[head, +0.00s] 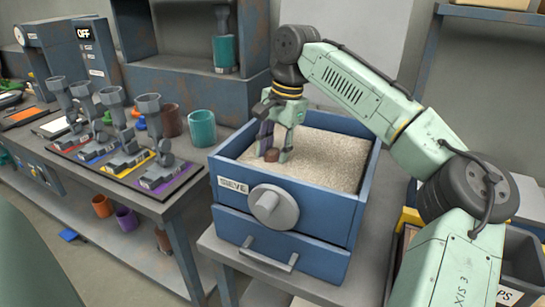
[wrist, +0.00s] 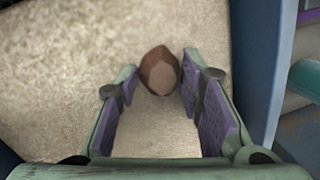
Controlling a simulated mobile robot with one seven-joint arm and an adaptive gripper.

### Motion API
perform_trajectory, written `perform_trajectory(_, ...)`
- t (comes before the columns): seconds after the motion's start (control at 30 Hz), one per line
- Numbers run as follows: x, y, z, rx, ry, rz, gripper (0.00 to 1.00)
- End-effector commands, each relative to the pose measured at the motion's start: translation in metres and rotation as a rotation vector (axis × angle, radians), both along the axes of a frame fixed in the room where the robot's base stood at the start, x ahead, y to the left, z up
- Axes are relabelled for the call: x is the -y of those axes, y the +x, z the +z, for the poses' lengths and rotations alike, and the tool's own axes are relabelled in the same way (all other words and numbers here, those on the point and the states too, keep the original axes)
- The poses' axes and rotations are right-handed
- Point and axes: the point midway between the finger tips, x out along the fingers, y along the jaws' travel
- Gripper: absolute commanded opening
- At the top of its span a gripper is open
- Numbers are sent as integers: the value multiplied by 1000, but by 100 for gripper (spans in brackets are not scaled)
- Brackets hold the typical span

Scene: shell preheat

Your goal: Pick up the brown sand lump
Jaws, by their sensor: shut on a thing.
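The brown sand lump (head: 271,155) is at the surface of the pale sand in the blue sieve box (head: 235,170), towards its left side. In the wrist view the lump (wrist: 160,70) is a faceted brown piece between the tips of my two fingers. My gripper (head: 274,152) points down into the box and is shut on the lump, also in the wrist view (wrist: 160,77). The finger pads are purple. I cannot tell whether the lump still touches the sand.
The box walls stand around the sand, with a round grey knob (head: 273,207) and a drawer in front. A bench at left holds several grey devices on coloured mats and a teal cup (head: 202,129). A bin (head: 522,262) stands at lower right.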

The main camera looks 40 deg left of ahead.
Motion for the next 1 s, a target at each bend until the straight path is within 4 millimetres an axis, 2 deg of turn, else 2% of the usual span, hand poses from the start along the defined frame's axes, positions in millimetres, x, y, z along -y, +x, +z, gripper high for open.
perform_trajectory(0.3,0,0,0,0,0,0,4)
perform_trajectory(0.57,0,0,4,1,1,0,4)
perform_trajectory(0.67,-1,0,17,1,2,0,4)
perform_trajectory(1.0,0,0,84,1,0,-1,4)
